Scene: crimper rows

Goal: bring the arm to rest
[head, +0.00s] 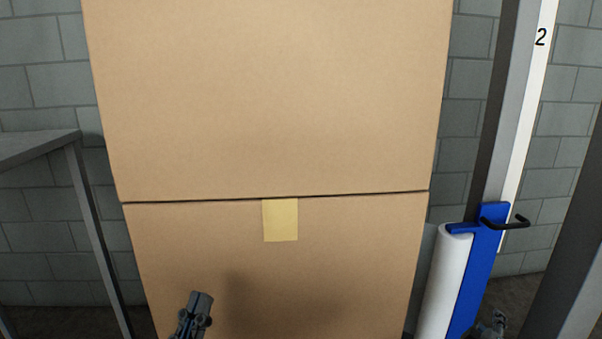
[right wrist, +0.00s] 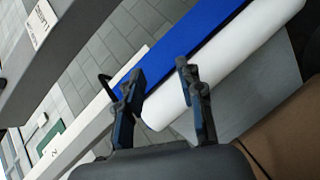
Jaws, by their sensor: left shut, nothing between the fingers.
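My left gripper (head: 201,299) shows at the bottom of the head view, left of centre, in front of the cardboard. Its fingers are together with nothing between them. My right gripper (head: 499,318) shows only in part at the bottom right of the head view, by the foot of the blue bracket. In the right wrist view my right gripper (right wrist: 160,69) has its two fingers spread apart, with nothing held between them. The white roll (right wrist: 228,58) and the blue bracket (right wrist: 190,45) lie beyond its fingertips. I cannot tell the distance.
A large cardboard box (head: 270,100) with a tape strip (head: 281,220) fills the middle. A grey table (head: 38,148) stands at the left. At the right are a post marked 2 (head: 527,110), the blue bracket with a black handle (head: 517,223), and the white roll (head: 443,285).

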